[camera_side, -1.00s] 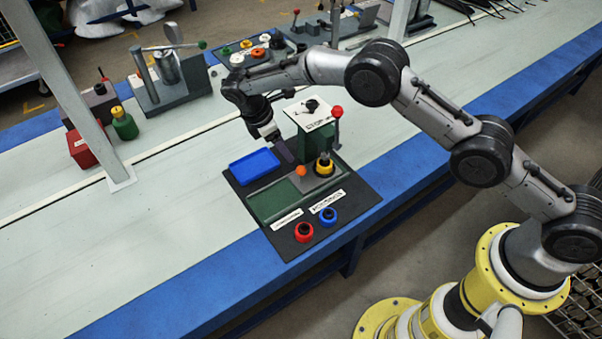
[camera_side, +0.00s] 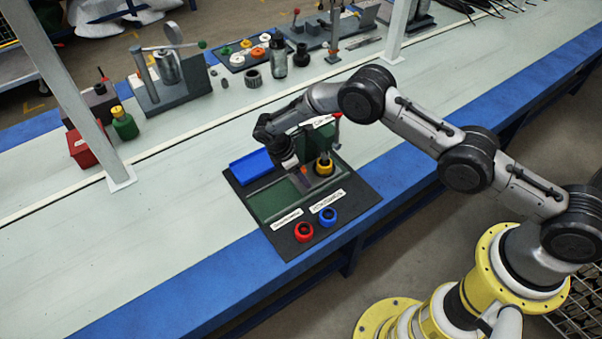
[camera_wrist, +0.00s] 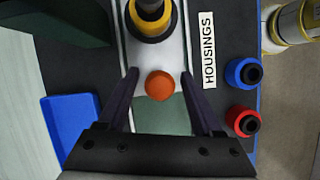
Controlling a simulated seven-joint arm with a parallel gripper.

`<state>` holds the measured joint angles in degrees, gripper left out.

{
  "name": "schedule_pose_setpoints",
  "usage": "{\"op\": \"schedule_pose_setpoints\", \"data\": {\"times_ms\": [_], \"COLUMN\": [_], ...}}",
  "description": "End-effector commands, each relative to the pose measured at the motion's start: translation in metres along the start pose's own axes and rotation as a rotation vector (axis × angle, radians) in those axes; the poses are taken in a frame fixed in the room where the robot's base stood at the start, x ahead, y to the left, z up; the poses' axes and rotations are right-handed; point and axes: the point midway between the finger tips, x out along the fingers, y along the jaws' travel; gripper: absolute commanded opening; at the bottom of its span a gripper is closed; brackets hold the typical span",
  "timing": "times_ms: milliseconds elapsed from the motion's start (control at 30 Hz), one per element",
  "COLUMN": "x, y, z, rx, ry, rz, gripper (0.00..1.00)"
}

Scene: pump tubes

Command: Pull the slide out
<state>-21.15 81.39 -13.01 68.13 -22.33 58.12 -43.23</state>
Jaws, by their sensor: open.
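The slide (camera_wrist: 172,52) is a pale grey plate with a round orange knob (camera_wrist: 159,86) at its near end. A yellow and black housing (camera_wrist: 152,20) stands on it, and this housing also shows in the side view (camera_side: 324,166). The green bed (camera_wrist: 165,115) lies bare in front of the slide. My gripper (camera_wrist: 159,76) is open, with one dark finger on each side of the knob and a gap on both sides. In the side view my gripper (camera_side: 298,174) is low over the fixture and hides most of the knob.
A blue tray (camera_side: 251,166) lies left of the bed. A red ring (camera_side: 303,231) and a blue ring (camera_side: 328,216) sit at the front of the dark base, near the HOUSINGS label (camera_wrist: 208,50). A green block (camera_wrist: 75,20) stands beside the slide.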

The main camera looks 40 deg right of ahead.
Motion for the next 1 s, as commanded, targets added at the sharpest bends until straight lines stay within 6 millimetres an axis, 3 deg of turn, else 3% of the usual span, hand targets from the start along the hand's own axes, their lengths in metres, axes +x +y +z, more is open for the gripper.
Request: {"op": "schedule_pose_setpoints", "data": {"times_ms": [333, 700, 1000], "x": [0.0027, 0.0025, 0.0024], "y": [0.0004, 0.0002, -0.0001], "z": [0.0000, -0.0001, 0.0000], "rx": [0.000, 0.000, 0.000], "ry": [0.001, 0.000, 0.000], "rz": [0.001, 0.001, 0.000], "gripper": [0.65, 0.00, 0.00]}}
